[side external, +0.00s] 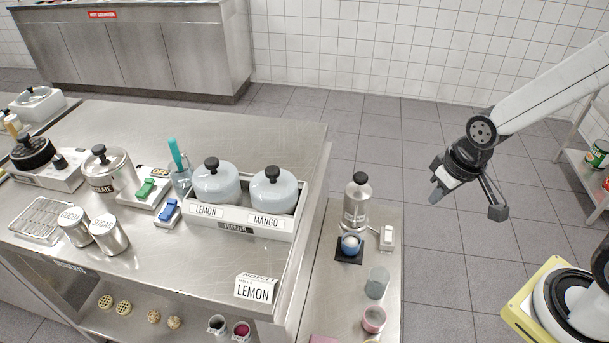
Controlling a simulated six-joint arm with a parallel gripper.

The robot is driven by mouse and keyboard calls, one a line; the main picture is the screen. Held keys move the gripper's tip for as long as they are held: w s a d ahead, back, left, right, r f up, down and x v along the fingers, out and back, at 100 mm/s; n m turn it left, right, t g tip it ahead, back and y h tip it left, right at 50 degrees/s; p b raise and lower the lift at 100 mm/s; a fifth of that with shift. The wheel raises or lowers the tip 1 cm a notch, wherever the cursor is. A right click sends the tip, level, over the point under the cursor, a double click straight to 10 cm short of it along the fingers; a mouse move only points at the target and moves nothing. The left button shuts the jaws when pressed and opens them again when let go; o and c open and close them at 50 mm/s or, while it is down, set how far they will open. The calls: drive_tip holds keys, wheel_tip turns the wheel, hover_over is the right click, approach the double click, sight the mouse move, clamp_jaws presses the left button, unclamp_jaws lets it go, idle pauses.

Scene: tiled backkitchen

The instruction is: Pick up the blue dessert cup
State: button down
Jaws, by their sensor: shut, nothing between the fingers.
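The blue dessert cup (351,249) stands upright on a small black pad (343,259) on the steel side counter. Something pale and rounded shows in its top. A steel canister with a black top (357,205) stands just behind it. My gripper (437,192) is up at the right, above the floor, apart from the cup and to its upper right. It is shut and empty.
A white switch box (387,237) sits right of the cup. A clear glass (377,282) and a pink cup (373,320) stand nearer the front. The larger counter at left holds a freezer box (240,230) with lidded tubs and a lemon sign (253,290).

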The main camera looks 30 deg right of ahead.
idle(0.4)
unclamp_jaws()
drive_tip(key=shift+r, duration=0.1)
